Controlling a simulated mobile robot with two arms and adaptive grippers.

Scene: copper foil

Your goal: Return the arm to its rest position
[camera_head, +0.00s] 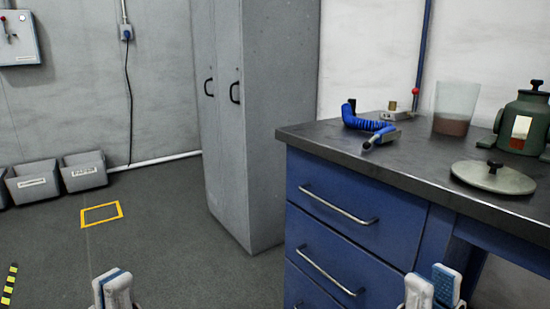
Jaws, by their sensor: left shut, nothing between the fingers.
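My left gripper (113,288) shows at the bottom edge, left of centre, above the grey floor. Its white-and-blue fingertips are together with nothing between them. My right gripper (432,289) shows at the bottom edge on the right, in front of the blue drawer bench (345,190). Only the fingertips of both grippers show. The rest of both arms is out of view.
The dark benchtop (400,165) holds a blue coiled hose tool (365,120), a translucent beaker (455,108), a round lid (493,177) and a green vessel (525,115). A grey locker (250,120) stands behind. Grey bins (84,171) line the left wall.

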